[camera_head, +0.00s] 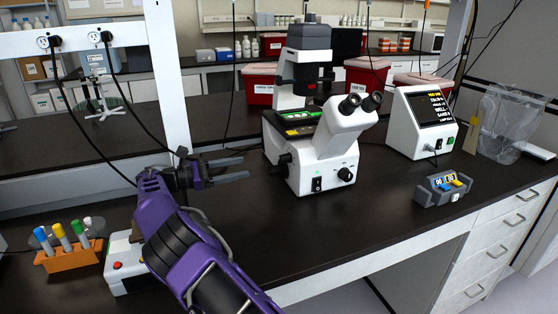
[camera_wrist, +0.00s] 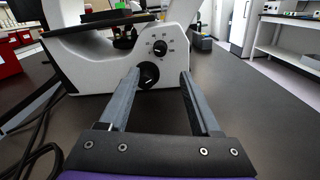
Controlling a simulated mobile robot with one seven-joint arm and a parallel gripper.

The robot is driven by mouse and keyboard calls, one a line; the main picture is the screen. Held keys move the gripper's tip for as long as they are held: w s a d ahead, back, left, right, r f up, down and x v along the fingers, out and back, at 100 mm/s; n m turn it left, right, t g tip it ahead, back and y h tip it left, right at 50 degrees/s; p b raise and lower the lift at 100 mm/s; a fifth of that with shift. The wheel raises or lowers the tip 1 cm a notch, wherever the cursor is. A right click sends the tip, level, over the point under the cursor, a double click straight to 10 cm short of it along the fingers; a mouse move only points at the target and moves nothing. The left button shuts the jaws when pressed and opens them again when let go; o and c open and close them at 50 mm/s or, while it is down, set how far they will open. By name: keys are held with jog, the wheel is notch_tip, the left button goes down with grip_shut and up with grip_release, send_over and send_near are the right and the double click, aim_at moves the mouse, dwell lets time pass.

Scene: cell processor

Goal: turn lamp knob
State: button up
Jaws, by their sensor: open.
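A white microscope (camera_head: 328,150) stands upright on the black bench; its side fills the top of the wrist view (camera_wrist: 95,76). That side carries a small black dial (camera_wrist: 160,47) with marks around it and a larger black knob (camera_wrist: 149,75) just below. No readable label tells which one is the lamp knob. In the head view a dark knob (camera_head: 284,160) shows on the microscope's left side. My gripper (camera_head: 247,168) is left of the microscope, its fingers pointing at that side. In the wrist view the fingers (camera_wrist: 160,72) are apart and empty, with a gap before the knobs.
An orange rack (camera_head: 70,258) with several tubes and a white device (camera_head: 122,268) stand at the front left. A display unit (camera_head: 422,122) and a small grey block (camera_head: 443,190) are at the right. Black cables hang at the left.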

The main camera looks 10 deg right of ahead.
aim_at(280, 160)
jog(key=d, duration=0.4)
jog(key=w+d, duration=0.1)
jog(key=d, duration=0.3)
jog(key=w+d, duration=0.1)
jog(key=d, duration=0.3)
jog(key=shift+w+d, duration=0.25)
jog(key=shift+d, duration=0.05)
grip_shut()
